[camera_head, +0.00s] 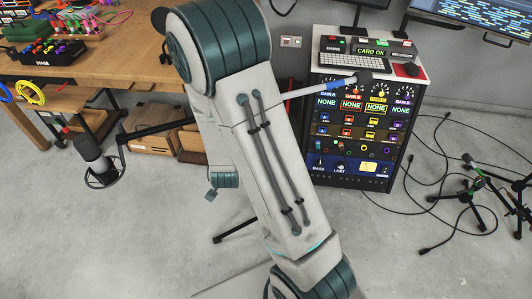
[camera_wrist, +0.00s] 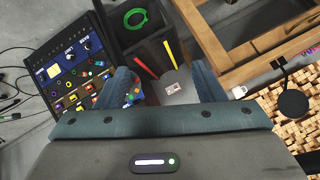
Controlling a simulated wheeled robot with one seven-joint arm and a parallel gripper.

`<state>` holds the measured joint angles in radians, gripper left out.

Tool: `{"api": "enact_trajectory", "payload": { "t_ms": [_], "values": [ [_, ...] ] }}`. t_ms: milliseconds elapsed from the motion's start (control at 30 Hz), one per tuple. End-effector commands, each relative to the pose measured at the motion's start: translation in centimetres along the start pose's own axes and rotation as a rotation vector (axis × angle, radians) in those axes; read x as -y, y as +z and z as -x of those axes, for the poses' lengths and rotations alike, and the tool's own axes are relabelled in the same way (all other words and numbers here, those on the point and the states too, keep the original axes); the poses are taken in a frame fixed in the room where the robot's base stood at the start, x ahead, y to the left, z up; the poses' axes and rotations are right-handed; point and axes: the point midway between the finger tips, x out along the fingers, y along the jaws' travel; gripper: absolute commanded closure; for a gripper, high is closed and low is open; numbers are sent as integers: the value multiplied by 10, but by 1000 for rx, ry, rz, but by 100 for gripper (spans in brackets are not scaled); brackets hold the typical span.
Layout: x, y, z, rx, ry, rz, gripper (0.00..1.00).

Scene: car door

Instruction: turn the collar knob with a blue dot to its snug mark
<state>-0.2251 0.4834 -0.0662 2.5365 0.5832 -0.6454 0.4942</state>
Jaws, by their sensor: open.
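I cannot make out a collar knob with a blue dot in either view. In the head view, a dark microphone (camera_head: 364,78) with a blue band sits at the end of a pale boom that passes behind my arm. A second dark microphone (camera_head: 88,147) with a round ring below it hangs from a dark arm at the left. My gripper (camera_wrist: 163,78) shows in the wrist view, its two teal fingers apart with nothing held between them. In the head view my arm fills the middle and the gripper cannot be seen.
An equipment rack (camera_head: 362,138) stands behind, right of my arm; it also shows in the wrist view (camera_wrist: 72,72). A wooden bench (camera_head: 90,65) is at the left. A black bin (camera_wrist: 140,38) holds a green cable. Cables (camera_head: 440,190) and tripod legs (camera_head: 470,193) lie at the right.

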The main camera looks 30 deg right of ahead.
Motion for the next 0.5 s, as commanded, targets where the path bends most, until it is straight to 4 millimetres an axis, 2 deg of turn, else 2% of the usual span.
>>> {"api": "enact_trajectory", "payload": {
  "t_ms": [33, 200, 333, 500],
  "values": [
    [-14, 9, -16, -49, 20, -9, 38],
    [-52, 13, -44, -263, 47, -34, 38],
    [-79, 14, -54, -433, 39, -11, 38],
    [-103, 15, -54, -635, -13, 64, 38]
  ]
}}
